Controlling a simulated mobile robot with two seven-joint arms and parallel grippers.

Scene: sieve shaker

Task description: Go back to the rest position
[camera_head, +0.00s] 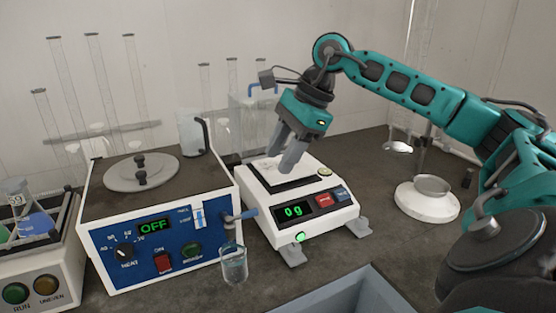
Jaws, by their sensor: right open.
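My right gripper (289,151) comes in from the right on a teal arm. It is open and points down over the pan of the white balance (305,208). Its fingertips are over or just at the pan; I cannot tell whether they touch it. I see nothing held between the fingers. The balance display reads 0 g in green. My left gripper is not in view.
A blue-fronted water bath (160,235) showing OFF stands left of the balance. A glass beaker (233,263) stands before it. A shaker (40,260) with flasks is at far left. A white round stand (427,203) is at right. A grey tray edge (350,295) is in front.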

